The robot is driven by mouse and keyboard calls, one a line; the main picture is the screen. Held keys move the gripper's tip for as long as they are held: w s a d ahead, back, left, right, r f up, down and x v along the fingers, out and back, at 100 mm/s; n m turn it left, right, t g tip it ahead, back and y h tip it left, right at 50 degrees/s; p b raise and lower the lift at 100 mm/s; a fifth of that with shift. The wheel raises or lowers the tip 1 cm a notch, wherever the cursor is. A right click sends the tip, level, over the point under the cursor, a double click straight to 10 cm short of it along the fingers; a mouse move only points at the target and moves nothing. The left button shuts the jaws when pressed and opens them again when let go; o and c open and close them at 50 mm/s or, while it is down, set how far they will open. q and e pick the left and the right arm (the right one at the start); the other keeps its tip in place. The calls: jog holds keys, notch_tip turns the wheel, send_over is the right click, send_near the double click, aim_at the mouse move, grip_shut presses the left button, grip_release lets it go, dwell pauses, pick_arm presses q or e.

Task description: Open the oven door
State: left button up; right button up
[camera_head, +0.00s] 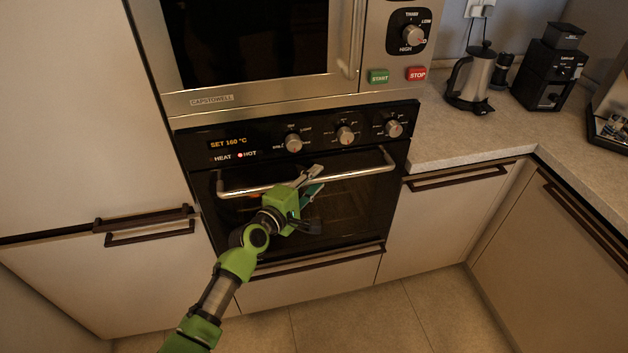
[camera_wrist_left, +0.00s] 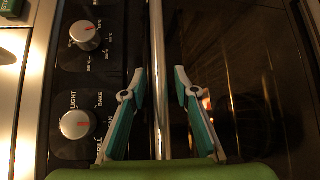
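The oven door (camera_head: 350,205) is a dark glass panel and is closed, with a metal bar handle (camera_head: 350,171) across its top. My green left gripper (camera_head: 316,182) is in front of the door at the handle's middle. In the left wrist view the gripper (camera_wrist_left: 159,80) is open, with one finger on each side of the handle bar (camera_wrist_left: 157,45). Visible gaps separate the fingers from the bar, and I cannot tell if either touches it. My right gripper is not in view.
The oven's control panel (camera_head: 370,125) with knobs and a lit display sits above the handle. A microwave (camera_head: 265,93) is above it. A kettle (camera_head: 474,78) and a coffee grinder (camera_head: 548,72) stand on the right counter (camera_head: 450,130). The floor (camera_head: 350,315) in front is clear.

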pick_arm(q)
grip_shut()
jog(key=shift+f, duration=0.1)
jog(key=s+d+f+b, duration=0.2)
jog(key=s+f+b, duration=0.1)
jog(key=s, duration=0.4)
jog(key=s+d+f+m+t+b, duration=0.1)
jog(key=s+d+f+b, duration=0.2)
jog(key=s, duration=0.5)
jog(key=s+d+f+m+t+b, duration=0.1)
jog(key=s+d+f+b, duration=0.1)
jog(key=s, duration=0.5)
notch_tip(320, 180, down, 3)
jog(key=shift+s+d+r+h+b, duration=0.2)
jog(key=shift+s+h+b, duration=0.2)
jog(key=shift+b, duration=0.4)
jog(key=shift+f, duration=0.1)
